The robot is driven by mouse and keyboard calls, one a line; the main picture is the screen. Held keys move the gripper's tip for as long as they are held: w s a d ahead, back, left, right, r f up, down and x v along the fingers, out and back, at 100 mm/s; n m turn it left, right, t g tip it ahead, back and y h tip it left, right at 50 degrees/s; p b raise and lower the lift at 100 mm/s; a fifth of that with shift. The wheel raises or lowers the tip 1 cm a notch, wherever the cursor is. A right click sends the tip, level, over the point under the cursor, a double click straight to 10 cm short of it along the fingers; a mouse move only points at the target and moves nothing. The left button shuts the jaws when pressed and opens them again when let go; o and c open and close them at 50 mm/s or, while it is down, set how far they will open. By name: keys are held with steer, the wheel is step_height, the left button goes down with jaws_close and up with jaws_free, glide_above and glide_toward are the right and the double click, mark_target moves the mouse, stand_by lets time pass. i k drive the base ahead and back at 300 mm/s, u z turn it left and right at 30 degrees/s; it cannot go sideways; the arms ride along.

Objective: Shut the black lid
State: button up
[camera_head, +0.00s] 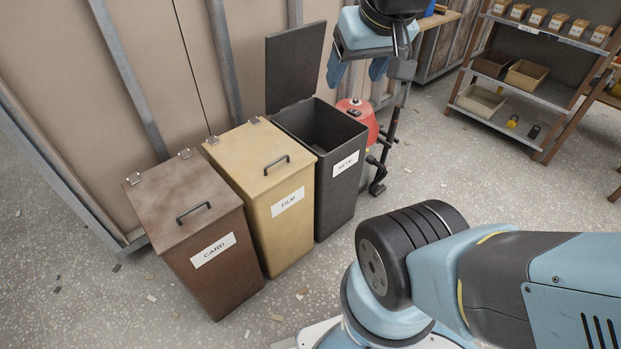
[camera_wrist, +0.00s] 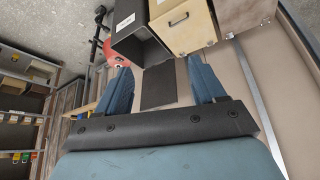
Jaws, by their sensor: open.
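The black lid (camera_head: 294,67) stands raised, about upright, at the back edge of the black bin (camera_head: 335,190) labelled METAL. The bin's mouth is open and its inside looks dark. My gripper (camera_head: 357,72) is open and empty, up to the right of the lid and above the bin's far right side. In the wrist view the black lid (camera_wrist: 158,85) shows in the gap between the open fingers (camera_wrist: 160,66), beyond them and apart from them. The black bin (camera_wrist: 136,42) lies above it in that view.
The yellow FILM bin (camera_head: 262,200) and brown CARD bin (camera_head: 195,240) stand shut to the left in a row. A ribbed wall (camera_head: 60,50) is close behind. A red machine (camera_head: 358,115) stands right of the black bin. Shelves (camera_head: 535,80) are farther right. Open floor lies between.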

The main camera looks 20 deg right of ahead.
mark_target(293, 56)
steer(key=k, duration=0.35)
steer(key=z, duration=0.5)
steer(key=i, duration=1.4)
steer(key=u, duration=0.5)
